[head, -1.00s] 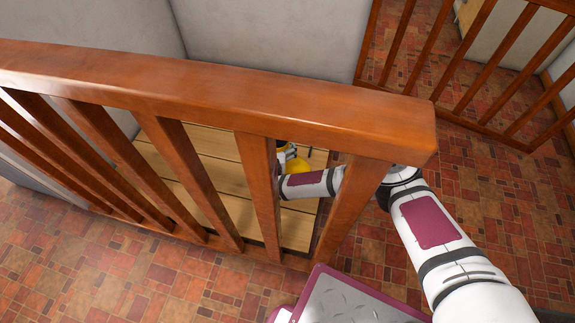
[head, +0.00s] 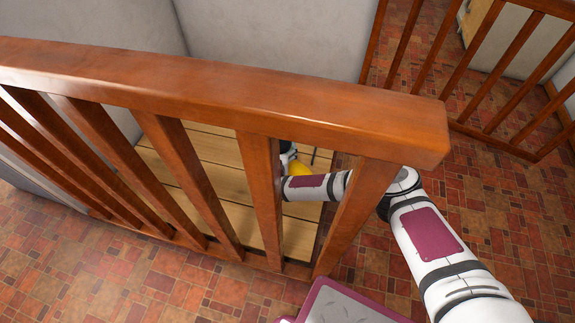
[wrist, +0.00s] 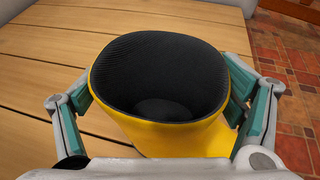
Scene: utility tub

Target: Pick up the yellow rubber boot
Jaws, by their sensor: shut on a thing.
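The yellow rubber boot (wrist: 168,132) fills the middle of the wrist view, its dark ribbed opening facing the camera. My gripper (wrist: 160,105) has one teal-padded finger on each side of the boot's shaft and is shut on it. In the head view only a small yellow patch of the boot (head: 299,169) shows between the railing posts, beside the end of my arm. The railing and my arm hide the rest of it there.
A brown wooden railing (head: 220,93) with slanting posts stands between the head camera and the boot. Light wooden boards (head: 215,150) lie behind it. Grey walls (head: 270,40) stand behind the boards. Another railing (head: 510,75) stands at the upper right. Reddish tiled floor (head: 500,190) is open at the right.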

